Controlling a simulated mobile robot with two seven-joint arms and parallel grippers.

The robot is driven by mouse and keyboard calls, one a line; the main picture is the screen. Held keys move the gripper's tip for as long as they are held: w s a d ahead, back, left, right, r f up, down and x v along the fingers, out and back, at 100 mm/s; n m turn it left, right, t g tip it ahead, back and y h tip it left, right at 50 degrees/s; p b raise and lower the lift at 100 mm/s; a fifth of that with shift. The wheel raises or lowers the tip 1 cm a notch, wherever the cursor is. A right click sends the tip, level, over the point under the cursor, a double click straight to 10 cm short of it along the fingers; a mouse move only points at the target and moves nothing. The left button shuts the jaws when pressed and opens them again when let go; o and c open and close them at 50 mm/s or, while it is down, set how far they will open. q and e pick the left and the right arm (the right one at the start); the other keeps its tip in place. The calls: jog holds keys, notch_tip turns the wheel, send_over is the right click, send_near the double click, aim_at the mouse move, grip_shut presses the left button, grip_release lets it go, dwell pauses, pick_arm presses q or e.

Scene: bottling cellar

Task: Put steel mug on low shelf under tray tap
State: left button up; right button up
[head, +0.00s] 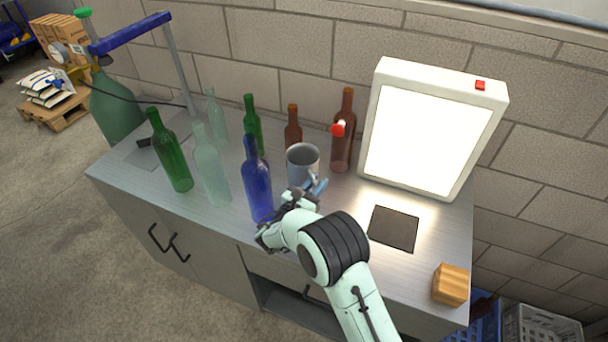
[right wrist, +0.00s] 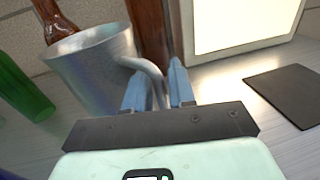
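The grey steel mug (head: 303,160) is at the middle of the counter (head: 340,262), among the bottles. Its lower part is hidden by my right gripper (head: 308,192). In the right wrist view the mug (right wrist: 92,68) has its handle between the two blue fingers of my right gripper (right wrist: 158,85). The fingers are close together and look shut on the handle. I cannot tell whether the mug's base touches the counter. An open compartment (head: 290,307) shows low in the counter's front. I cannot make out a tray tap for certain. My left gripper is not in view.
A blue bottle (head: 257,185) stands close left of my gripper, with several green and clear bottles beyond. Brown bottles (head: 343,140) stand behind the mug. A lit panel (head: 425,130), dark mat (head: 393,228) and wooden block (head: 450,285) are at right. A blue-armed stand (head: 130,32) is at left.

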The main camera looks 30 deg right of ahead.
jog(key=shift+w+d, duration=0.25)
jog(key=shift+d, duration=0.15)
jog(key=shift+c, duration=0.3)
grip_shut()
